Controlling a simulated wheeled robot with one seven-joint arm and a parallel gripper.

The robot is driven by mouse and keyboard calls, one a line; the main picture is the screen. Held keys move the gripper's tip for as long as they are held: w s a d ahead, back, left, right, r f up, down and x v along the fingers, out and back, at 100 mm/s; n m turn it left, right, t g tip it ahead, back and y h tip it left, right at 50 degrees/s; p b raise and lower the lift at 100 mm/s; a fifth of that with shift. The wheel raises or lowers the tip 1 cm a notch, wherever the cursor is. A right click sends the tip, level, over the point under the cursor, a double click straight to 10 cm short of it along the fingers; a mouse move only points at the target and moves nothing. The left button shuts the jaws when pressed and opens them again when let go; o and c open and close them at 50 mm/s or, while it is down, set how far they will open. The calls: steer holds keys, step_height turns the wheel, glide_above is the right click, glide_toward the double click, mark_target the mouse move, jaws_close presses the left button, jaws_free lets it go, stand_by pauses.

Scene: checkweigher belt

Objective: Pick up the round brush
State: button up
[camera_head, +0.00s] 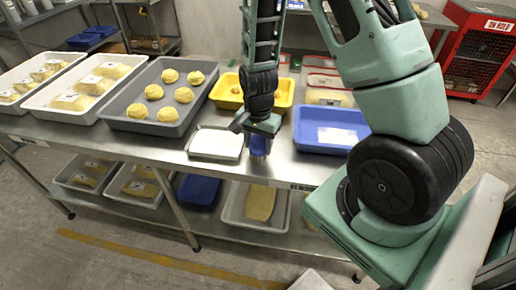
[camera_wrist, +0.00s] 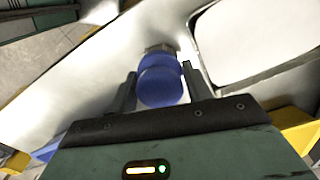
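The round brush (camera_wrist: 160,82) shows in the wrist view as a rounded blue handle with a metal-coloured collar at its far end. It lies between the two fingers of my gripper (camera_wrist: 160,80), one on each side and very close. I cannot tell whether both fingers press on it. In the head view my gripper (camera_head: 259,133) points down over the front of the steel table (camera_head: 175,146), and the blue brush (camera_head: 260,146) shows just under it. The brush's lower end is not clear, so I cannot tell whether it touches the table.
A white tray (camera_head: 216,155) sits just left of the gripper, a blue tray (camera_head: 310,145) to the right, and a yellow tray (camera_head: 222,98) behind. A grey tray of dough balls (camera_head: 122,120) stands further left. The lower shelf holds more trays.

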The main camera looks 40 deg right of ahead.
mark_target(258, 138)
steer(key=c, duration=0.5)
steer(key=shift+r, duration=0.1)
step_height(258, 138, up, 10)
steer(key=shift+f, duration=0.1)
steer(key=o, duration=0.3)
steer(key=shift+c, duration=0.4)
